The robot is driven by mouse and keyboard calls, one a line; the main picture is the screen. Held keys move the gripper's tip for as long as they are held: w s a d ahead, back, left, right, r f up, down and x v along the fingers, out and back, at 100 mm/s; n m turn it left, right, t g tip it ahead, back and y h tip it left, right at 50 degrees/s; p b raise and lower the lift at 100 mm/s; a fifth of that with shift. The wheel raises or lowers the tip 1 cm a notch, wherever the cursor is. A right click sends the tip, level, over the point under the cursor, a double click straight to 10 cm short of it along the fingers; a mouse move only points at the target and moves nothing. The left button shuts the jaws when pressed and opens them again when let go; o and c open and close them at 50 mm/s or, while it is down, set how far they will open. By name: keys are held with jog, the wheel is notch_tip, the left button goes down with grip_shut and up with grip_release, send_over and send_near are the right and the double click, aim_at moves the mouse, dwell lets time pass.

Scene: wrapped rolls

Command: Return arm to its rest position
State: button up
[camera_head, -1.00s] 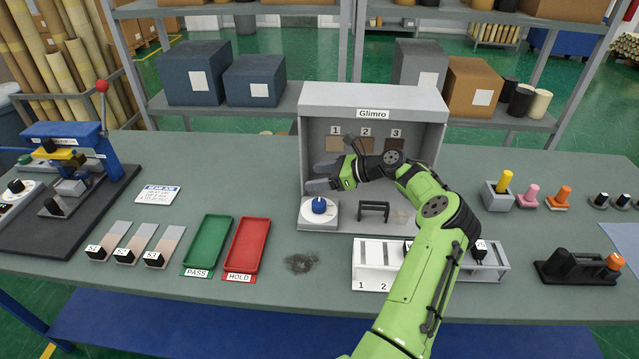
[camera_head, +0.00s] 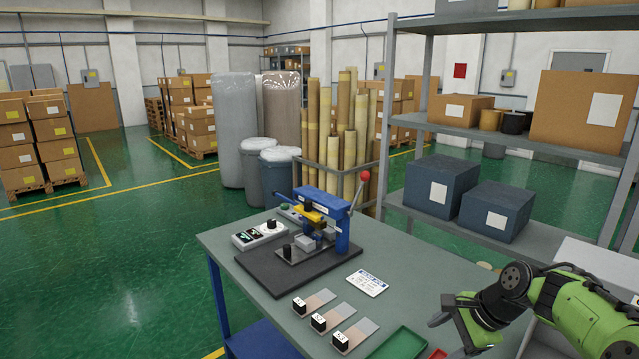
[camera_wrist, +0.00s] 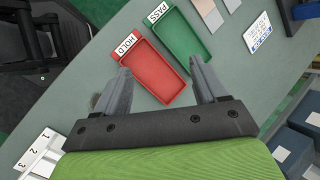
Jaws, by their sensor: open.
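My green arm shows at the lower right of the head view, folded above the table, with my gripper (camera_head: 452,311) at its left end. In the wrist view my gripper (camera_wrist: 160,85) has its two grey fingers wide apart with nothing between them. Beyond the fingers lie the red HOLD tray (camera_wrist: 153,80) and the green PASS tray (camera_wrist: 170,30), both empty where visible. In the head view only parts of the green tray (camera_head: 400,343) and the red tray (camera_head: 437,354) show at the bottom edge.
A blue press (camera_head: 325,225) stands on a dark base at the table's left end. Three labelled sample strips (camera_head: 340,312) and a white card (camera_head: 368,283) lie in front. A grey shelf (camera_head: 480,238) with dark boxes (camera_head: 440,185) stands behind. Green floor is open at left.

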jog(key=s+a+r+n+h, duration=0.2)
jog(key=s+a+r+n, duration=0.3)
jog(key=s, duration=0.4)
jog(key=s+a+r+n+h, duration=0.3)
jog(key=s+a+n, duration=0.4)
jog(key=s, duration=0.2)
jog(key=s+f+n+t, duration=0.1)
jog(key=s+n, duration=0.3)
jog(key=s, duration=0.4)
jog(key=shift+s+f+t+y, duration=0.25)
jog(key=shift+f+t+y, duration=0.05)
jog(key=shift+t, duration=0.1)
